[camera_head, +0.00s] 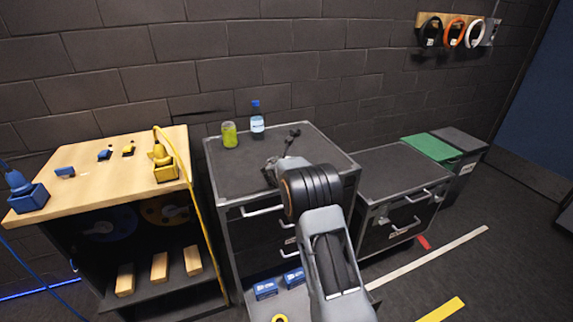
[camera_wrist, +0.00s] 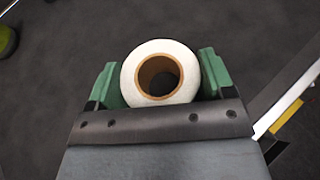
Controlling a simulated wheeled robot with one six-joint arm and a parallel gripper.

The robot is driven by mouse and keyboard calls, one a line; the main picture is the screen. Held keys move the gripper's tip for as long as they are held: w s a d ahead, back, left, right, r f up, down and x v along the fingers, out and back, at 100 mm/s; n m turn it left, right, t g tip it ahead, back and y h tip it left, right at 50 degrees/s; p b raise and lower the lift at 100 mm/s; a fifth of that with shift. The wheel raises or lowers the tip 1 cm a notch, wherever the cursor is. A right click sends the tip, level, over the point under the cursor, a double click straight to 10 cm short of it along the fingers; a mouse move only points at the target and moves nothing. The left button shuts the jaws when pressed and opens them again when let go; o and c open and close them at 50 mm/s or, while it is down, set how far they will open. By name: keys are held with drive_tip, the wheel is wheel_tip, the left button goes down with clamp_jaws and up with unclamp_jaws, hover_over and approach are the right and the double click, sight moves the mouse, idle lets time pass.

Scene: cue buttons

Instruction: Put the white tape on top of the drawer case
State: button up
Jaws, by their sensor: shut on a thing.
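The white tape (camera_wrist: 185,62), a roll with a brown cardboard core, is between the green fingers of my gripper (camera_wrist: 160,82) in the wrist view. My gripper is shut on it, with the core's opening facing the camera. Below it is a dark grey surface that looks like the top of the drawer case (camera_head: 235,175), the middle cabinet with metal handles in the head view. The gap between tape and top cannot be judged. In the head view, my arm covers part of the case's right front, and the tape cannot be made out.
A green jar (camera_head: 229,134) and a blue-capped bottle (camera_head: 257,120) stand at the back of the case top. A wooden-topped bench (camera_head: 110,185) is at left, and a lower dark cabinet (camera_head: 385,170) at right. The top's front left is clear.

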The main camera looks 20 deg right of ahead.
drive_tip(key=shift+f, duration=0.15)
drive_tip(key=o, duration=0.9)
